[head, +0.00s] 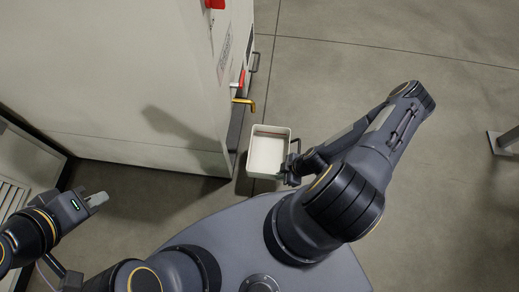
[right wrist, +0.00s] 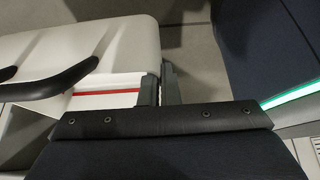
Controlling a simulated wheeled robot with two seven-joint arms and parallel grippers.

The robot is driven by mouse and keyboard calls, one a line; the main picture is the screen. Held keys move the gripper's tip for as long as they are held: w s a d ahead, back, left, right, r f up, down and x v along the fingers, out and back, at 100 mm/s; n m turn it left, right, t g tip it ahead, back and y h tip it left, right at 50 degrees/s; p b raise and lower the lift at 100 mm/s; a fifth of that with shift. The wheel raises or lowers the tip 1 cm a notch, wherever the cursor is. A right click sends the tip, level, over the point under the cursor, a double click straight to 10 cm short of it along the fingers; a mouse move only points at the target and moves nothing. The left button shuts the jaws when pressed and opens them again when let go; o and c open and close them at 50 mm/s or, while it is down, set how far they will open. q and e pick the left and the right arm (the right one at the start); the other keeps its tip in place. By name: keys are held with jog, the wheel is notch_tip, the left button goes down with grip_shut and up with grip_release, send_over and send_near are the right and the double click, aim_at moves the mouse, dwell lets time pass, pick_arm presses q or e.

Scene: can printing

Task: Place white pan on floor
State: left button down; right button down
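The white pan (head: 267,153) is an open rectangular tub near the middle of the head view, beside the large white machine. My right gripper (head: 290,166) is at its right side, with its fingers close together at the pan's edge. In the right wrist view the white pan (right wrist: 120,48) fills the upper left, and its edge runs in at the fingers (right wrist: 161,88); the grip itself is partly hidden. Whether the pan's underside touches the floor is hidden. My left gripper (head: 97,199) is at the lower left, away from the pan, with nothing visible in it.
The white machine (head: 110,80) stands at the upper left, with a yellow handle (head: 244,102) sticking out close to the pan. The grey floor (head: 350,60) is open above and to the right. A metal post foot (head: 502,142) stands at the far right.

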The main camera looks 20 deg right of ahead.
aim_at(274, 156)
jog(key=w+f, duration=0.1)
jog(key=w, duration=0.1)
jog(key=w+f+b, duration=0.1)
jog(key=w, duration=0.1)
jog(key=w+d+f+b, duration=0.1)
jog(key=w, duration=0.2)
jog(key=shift+f, duration=0.3)
jog(key=w+f, duration=0.1)
jog(key=w+f+b, duration=0.1)
jog(key=f, duration=0.1)
jog(key=w+f+b, duration=0.1)
jog(key=w, duration=0.1)
jog(key=shift+d+f, duration=0.3)
jog(key=shift+f, duration=0.05)
jog(key=shift+w+f+b, duration=0.2)
jog(key=shift+f+b, duration=0.05)
jog(key=shift+b, duration=0.15)
jog(key=shift+w+f+b, duration=0.2)
jog(key=shift+f+b, duration=0.5)
jog(key=shift+f, duration=1)
jog(key=c, duration=2.1)
grip_release()
jog(key=shift+f, duration=0.15)
jog(key=o, duration=0.4)
